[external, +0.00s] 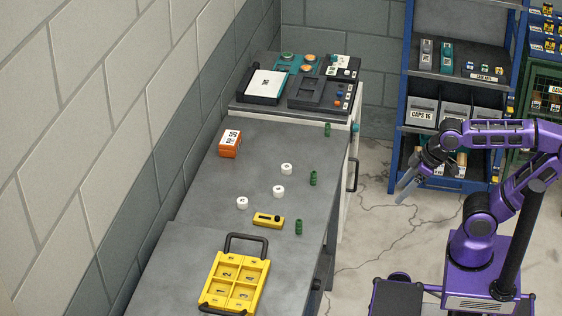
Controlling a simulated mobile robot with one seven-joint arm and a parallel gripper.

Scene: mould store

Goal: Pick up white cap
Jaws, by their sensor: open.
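Three small white caps lie on the grey bench: one at the back (287,169), one in the middle (279,191) and one at the left (242,203). Each has a small dark mark on top, too small to read. My gripper (404,196) is open and empty. It hangs to the right of the bench, past its edge and apart from all the caps, with its fingers pointing down and left.
On the bench are an orange box (230,144), a yellow level-like block (268,220), green pieces (313,178) along the right edge and a yellow compartment tray (215,280). Equipment trays (265,85) fill the far end. A blue shelf rack (403,100) stands behind my arm.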

